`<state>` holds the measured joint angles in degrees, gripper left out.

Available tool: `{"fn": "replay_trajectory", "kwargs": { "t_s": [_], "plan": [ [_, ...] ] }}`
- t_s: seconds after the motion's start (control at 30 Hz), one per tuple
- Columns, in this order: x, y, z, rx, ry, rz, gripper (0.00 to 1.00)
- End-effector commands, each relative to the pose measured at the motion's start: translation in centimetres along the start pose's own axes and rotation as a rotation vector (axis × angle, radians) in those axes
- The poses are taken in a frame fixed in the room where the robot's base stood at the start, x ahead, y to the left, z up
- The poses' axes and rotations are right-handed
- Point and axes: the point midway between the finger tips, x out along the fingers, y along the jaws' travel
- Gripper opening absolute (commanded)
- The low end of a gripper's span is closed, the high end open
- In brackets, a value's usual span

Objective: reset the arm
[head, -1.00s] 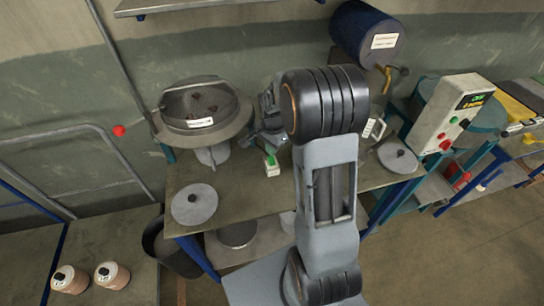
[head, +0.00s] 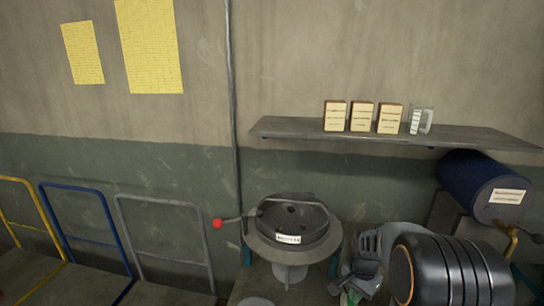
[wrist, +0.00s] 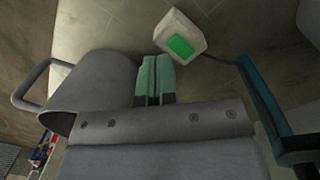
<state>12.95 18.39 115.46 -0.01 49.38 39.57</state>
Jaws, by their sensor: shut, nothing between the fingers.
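My gripper shows in the wrist view with its two green fingertips (wrist: 153,75) together and nothing between them. In the head view my dark, ribbed arm joint fills the lower right, and the grey wrist parts (head: 366,262) beside it are partly cut off by the bottom edge. I cannot make out the fingertips clearly there. A small white box with a green face (wrist: 180,46) lies beyond the fingertips in the wrist view, apart from them.
A round grey hopper (head: 292,228) stands left of my arm. A wall shelf (head: 460,137) holds several small boxes (head: 362,117). A blue drum (head: 484,186) sits at the right. Coloured rails (head: 85,186) stand at the left.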

Motion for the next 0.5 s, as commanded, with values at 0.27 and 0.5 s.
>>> {"fn": "replay_trajectory", "kwargs": {
  "t_s": [0.27, 0.5],
  "plan": [
    [-5.5, 2.8, 6.7, -0.512, 0.079, -0.038, 0.0],
    [-9.9, 5.2, 12.4, -0.816, 0.232, -0.094, 0.0]
  ]
}}
